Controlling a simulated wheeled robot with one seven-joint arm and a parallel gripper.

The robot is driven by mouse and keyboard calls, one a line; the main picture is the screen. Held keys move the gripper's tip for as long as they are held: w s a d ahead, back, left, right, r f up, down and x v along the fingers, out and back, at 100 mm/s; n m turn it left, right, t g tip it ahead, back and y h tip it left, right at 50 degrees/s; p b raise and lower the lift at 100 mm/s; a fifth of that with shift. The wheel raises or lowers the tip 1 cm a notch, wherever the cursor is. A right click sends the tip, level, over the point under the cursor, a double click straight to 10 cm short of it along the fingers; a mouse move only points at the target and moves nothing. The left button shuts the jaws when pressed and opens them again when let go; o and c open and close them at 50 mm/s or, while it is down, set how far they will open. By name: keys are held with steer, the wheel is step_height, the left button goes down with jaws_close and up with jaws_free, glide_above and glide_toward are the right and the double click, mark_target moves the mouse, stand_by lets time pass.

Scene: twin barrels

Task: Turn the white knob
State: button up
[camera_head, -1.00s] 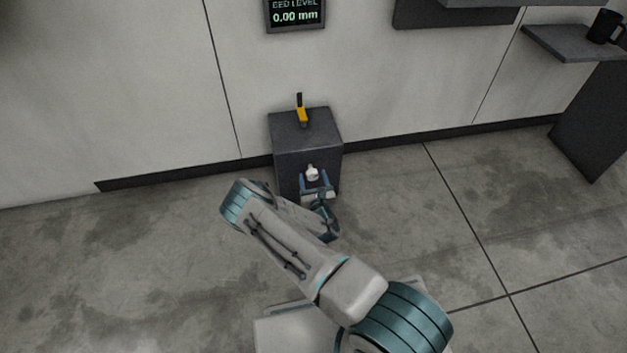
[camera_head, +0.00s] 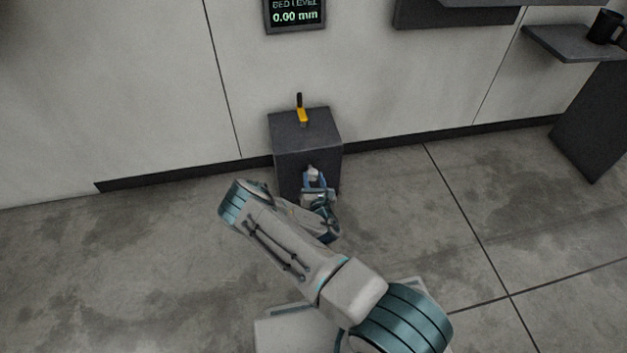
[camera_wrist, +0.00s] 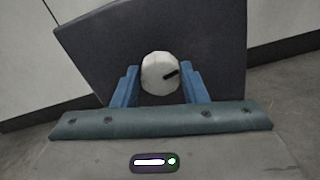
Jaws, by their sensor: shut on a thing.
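The white knob (camera_wrist: 158,75) is round with a dark pointer mark, which points right and slightly up in the wrist view. It sits on the front face of a dark grey box (camera_head: 308,150). In the head view the knob (camera_head: 313,172) is small and partly covered by my gripper. My gripper (camera_wrist: 160,76) has its blue fingers on the left and right sides of the knob and is shut on it. In the head view my gripper (camera_head: 313,180) is at the box's front face.
A yellow and black upright item (camera_head: 301,112) stands on top of the box. A display (camera_head: 295,15) on the wall above reads 0.00 mm. A shelf (camera_head: 577,43) with a black mug (camera_head: 604,27) is at the upper right. The floor around the box is clear.

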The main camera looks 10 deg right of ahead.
steer(key=m, duration=0.3)
steer(key=shift+m, duration=0.4)
steer(key=m, duration=0.3)
steer(key=shift+d+m, duration=0.1)
steer(key=shift+m, duration=0.2)
steer(key=m+p, duration=0.1)
steer(key=m, duration=0.9)
steer(key=shift+f+m+p, duration=0.1)
steer(key=shift+m+p, duration=0.2)
steer(key=m, duration=0.4)
steer(key=shift+s+f+y, duration=0.1)
steer(key=shift+y, duration=0.3)
steer(key=shift+p, duration=0.3)
steer(key=o, duration=1)
steer(key=shift+c, duration=0.2)
